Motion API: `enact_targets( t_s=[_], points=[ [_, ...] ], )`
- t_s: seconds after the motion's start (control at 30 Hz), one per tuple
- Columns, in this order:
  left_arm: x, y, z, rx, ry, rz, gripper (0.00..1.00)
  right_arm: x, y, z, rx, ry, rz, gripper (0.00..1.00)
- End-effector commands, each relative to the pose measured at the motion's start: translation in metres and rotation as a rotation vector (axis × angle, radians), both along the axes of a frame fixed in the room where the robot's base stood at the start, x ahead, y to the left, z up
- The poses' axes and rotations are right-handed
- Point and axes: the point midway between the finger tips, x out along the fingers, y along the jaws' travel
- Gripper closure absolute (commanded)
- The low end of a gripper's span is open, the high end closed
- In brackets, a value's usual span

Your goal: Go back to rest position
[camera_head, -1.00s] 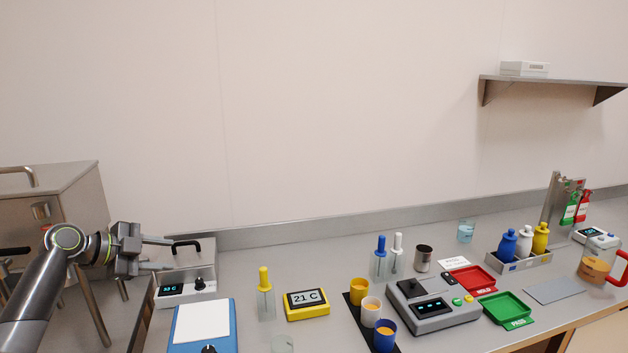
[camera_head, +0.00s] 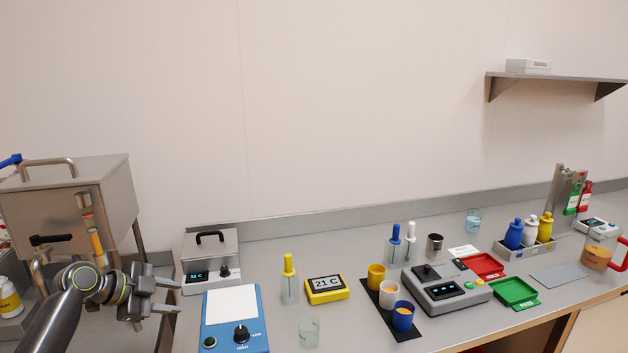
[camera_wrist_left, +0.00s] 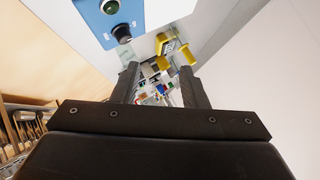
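My left gripper (camera_head: 172,294) is at the lower left in the head view, in front of the left end of the bench. Its two fingers are apart with nothing between them. In the left wrist view the gripper (camera_wrist_left: 158,88) also shows two separated dark fingers, with the bench items beyond them. My right gripper is in neither view.
A steel hopper (camera_head: 70,200) stands at the far left. Near my left gripper are a lidded steel bath (camera_head: 211,262) and a blue stirrer plate (camera_head: 232,318). A yellow thermometer (camera_head: 326,290), cups and a scale (camera_head: 445,290) stand farther right.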

Motion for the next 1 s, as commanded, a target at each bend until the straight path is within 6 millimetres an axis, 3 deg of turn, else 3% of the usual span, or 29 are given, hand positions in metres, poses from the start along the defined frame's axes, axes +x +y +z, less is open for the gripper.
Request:
enact_targets(
  t_s=[0.27, 0.4, 0.6, 0.8, 1.0],
  points=[
    [-0.064, -0.019, -0.090, 0.028, 0.204, 0.131, 0.60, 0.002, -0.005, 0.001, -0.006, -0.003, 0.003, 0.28],
    [-0.123, -0.031, -0.144, 0.039, 0.339, 0.276, 0.60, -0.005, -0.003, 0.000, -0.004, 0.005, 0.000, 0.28],
    [-0.218, -0.039, -0.194, 0.032, 0.500, 0.564, 0.60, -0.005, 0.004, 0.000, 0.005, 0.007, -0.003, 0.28],
    [-0.307, -0.037, -0.208, -0.007, 0.597, 0.906, 0.60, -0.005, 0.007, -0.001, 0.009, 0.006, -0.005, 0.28],
    [-0.365, -0.029, -0.201, -0.047, 0.630, 1.168, 0.60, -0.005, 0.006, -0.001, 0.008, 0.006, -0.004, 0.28]
  ],
)
